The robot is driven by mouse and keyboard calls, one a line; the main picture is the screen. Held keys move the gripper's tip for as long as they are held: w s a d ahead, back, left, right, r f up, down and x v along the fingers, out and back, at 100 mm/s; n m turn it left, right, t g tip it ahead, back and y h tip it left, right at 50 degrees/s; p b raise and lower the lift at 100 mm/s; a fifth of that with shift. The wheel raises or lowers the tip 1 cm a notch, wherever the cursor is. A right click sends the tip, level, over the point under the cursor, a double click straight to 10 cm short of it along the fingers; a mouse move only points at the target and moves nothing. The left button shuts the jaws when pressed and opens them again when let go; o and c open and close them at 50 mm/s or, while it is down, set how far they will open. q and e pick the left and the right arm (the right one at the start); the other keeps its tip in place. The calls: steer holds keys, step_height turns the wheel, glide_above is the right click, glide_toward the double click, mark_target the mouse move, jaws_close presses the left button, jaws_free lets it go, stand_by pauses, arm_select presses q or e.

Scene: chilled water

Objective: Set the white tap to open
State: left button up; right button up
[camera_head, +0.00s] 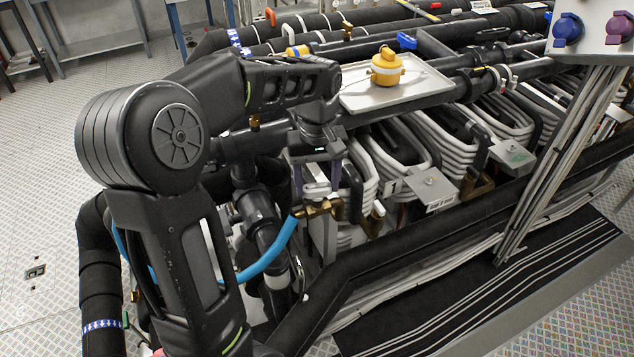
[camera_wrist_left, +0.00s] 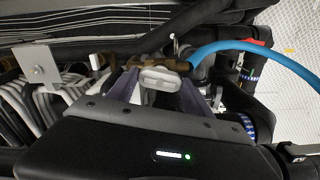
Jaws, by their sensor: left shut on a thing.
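The white tap (camera_head: 317,190) is a small pale handle on a brass valve body (camera_head: 318,208), with a blue hose (camera_head: 268,262) joined to it. It also shows in the left wrist view (camera_wrist_left: 161,80), between the two fingers of my left gripper (camera_wrist_left: 160,92). In the head view my left gripper (camera_head: 317,178) points down from above onto the tap, its fingers on either side of the handle. It is shut on the tap. The fingertips' exact contact is partly hidden. My right gripper is in neither view.
Black insulated pipes and stacked white coils (camera_head: 402,150) crowd around the valve. A metal tray (camera_head: 420,92) with a yellow device (camera_head: 387,68) stands behind. A panel with blue and purple knobs (camera_head: 568,28) is at upper right. Open floor lies at left.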

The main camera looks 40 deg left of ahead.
mark_target(317, 186)
arm_select(q)
steer(key=shift+n, duration=1.3)
steer(key=o, duration=1.4)
steer(key=shift+c, duration=0.2)
steer(key=shift+r, duration=0.1)
step_height(317, 186, up, 8)
steer(key=shift+f, duration=0.15)
